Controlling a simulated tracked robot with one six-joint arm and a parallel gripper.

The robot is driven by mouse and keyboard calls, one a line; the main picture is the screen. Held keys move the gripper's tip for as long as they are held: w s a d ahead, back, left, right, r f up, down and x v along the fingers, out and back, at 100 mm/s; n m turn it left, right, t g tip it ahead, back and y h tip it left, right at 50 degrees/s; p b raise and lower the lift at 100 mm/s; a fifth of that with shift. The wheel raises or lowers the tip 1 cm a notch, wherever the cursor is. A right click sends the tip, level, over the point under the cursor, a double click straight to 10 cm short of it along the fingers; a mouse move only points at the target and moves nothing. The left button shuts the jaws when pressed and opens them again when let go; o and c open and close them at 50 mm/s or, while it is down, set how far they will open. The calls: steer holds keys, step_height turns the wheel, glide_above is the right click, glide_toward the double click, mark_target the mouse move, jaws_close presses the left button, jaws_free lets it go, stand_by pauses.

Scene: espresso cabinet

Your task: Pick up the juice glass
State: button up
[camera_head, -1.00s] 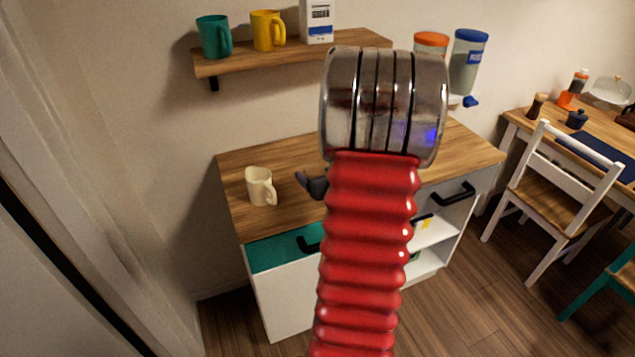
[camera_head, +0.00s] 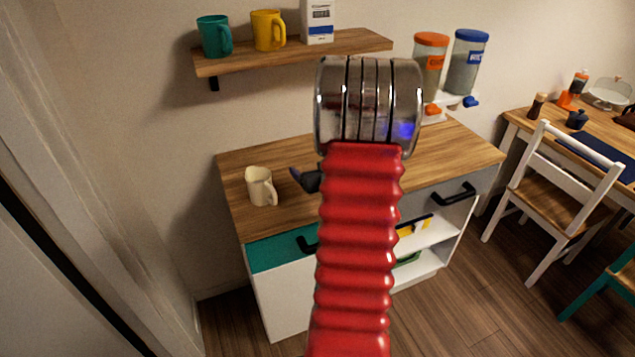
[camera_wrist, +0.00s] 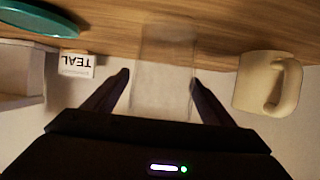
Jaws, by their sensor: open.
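The juice glass (camera_wrist: 165,50) is a clear, faint tumbler in the wrist view. It stands at the wooden counter top, between the two dark fingers of my gripper (camera_wrist: 160,79). In the head view the glass is hidden behind my red arm. Only one dark finger of my gripper (camera_head: 304,180) shows there, left of the arm over the counter.
A cream mug (camera_wrist: 268,82) stands close to the right finger; the head view shows it too (camera_head: 260,187). A shelf (camera_head: 290,53) with mugs hangs above the counter (camera_head: 245,215).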

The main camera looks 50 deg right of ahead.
stand_by(0.4)
steer(key=c, duration=1.3)
steer(key=shift+r, duration=0.1)
step_height(320, 180, up, 10)
steer(key=shift+f, duration=0.1)
stand_by(0.6)
